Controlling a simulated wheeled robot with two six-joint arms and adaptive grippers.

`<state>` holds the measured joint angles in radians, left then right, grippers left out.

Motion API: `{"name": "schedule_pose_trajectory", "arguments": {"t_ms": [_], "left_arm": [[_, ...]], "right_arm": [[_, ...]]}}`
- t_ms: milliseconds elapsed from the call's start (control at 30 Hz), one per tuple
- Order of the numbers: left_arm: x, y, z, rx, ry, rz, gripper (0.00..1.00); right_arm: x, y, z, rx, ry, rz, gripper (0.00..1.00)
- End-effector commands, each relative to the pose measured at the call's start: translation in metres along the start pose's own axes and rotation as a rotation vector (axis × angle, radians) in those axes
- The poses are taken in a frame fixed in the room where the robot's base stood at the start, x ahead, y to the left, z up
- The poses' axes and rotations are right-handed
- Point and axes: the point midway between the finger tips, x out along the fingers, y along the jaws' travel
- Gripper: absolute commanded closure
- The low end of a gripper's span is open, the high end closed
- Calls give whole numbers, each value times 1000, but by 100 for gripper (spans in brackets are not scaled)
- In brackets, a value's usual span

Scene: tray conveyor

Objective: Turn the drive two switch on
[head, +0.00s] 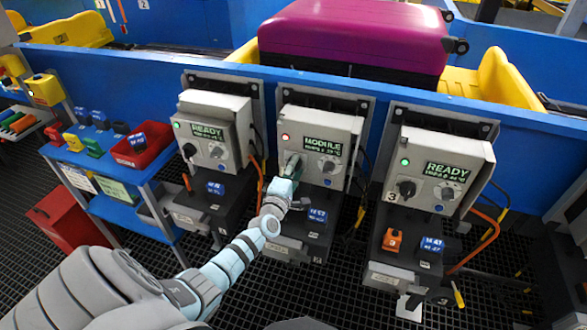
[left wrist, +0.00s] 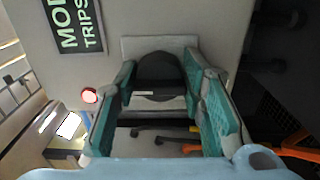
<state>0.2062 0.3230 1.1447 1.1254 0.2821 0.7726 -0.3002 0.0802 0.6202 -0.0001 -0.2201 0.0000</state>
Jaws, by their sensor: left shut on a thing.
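The drive two box (head: 340,128) is the middle of three grey drive boxes in the head view. The red lamp also shows there (left wrist: 89,95). My right gripper is not in view.
The left drive box (head: 215,108) and right drive box (head: 450,152) have green lamps and READY displays. Orange cables (head: 487,228) hang beside the boxes. A magenta suitcase (head: 350,35) lies behind the blue wall (head: 200,68). A blue shelf (head: 100,160) with a red bin (head: 145,155) stands left.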

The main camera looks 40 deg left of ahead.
Motion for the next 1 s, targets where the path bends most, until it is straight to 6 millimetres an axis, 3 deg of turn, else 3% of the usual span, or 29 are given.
{"name": "schedule_pose_trajectory", "arguments": {"t_ms": [67,100,200,567,667,1000], "left_arm": [[0,-1,0,2,-1,-3,91],[0,-1,0,2,-1,-3,60],[0,-1,0,1,-1,-2,44],[-4,0,0,0,-1,0,43],[-20,-1,0,-1,-1,-1,43],[-106,-1,0,0,-2,-3,43]], "right_arm": [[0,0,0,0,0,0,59],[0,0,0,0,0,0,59],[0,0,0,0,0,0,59],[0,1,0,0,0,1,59],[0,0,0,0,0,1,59],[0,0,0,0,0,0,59]]}}
